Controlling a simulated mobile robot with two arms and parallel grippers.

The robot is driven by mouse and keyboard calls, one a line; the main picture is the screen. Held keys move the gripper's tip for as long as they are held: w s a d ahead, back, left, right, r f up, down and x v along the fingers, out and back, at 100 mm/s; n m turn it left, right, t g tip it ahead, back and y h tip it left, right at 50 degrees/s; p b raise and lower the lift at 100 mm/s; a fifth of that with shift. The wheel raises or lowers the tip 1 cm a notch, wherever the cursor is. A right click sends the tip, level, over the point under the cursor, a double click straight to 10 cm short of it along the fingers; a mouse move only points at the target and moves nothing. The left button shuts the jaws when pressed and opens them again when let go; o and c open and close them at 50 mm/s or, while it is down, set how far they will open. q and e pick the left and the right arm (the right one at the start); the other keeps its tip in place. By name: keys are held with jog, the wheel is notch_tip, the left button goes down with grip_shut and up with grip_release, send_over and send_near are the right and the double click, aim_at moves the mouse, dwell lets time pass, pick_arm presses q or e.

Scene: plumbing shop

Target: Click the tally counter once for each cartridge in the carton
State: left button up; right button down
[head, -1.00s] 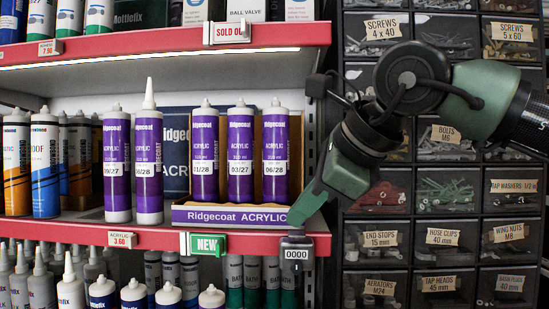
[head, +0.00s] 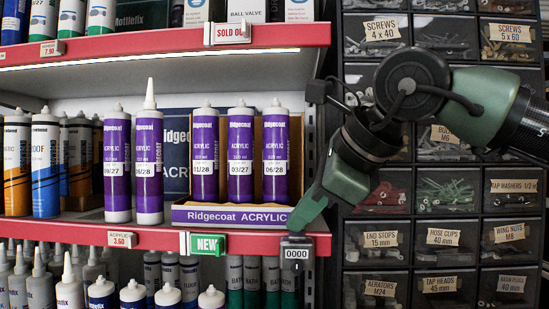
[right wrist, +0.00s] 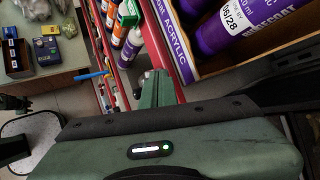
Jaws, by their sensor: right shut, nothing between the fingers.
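The tally counter (head: 296,252) hangs at the right end of the red shelf edge and reads 0000. My right gripper (head: 300,222) is shut and empty, its tip just above the counter; I cannot tell whether they touch. The carton also shows in the right wrist view (right wrist: 172,38). My left gripper is not in view.
Two purple cartridges, one with a short nozzle (head: 117,165) and one with a tall nozzle (head: 149,165), stand outside the carton to its left. A green NEW tag (head: 207,245) is on the shelf edge. Drawers of small parts (head: 445,235) stand at the right.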

aim_at(302, 236)
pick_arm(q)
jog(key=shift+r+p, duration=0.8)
pick_arm(e)
jog(key=shift+r, duration=0.9)
jog(key=shift+r, duration=0.1)
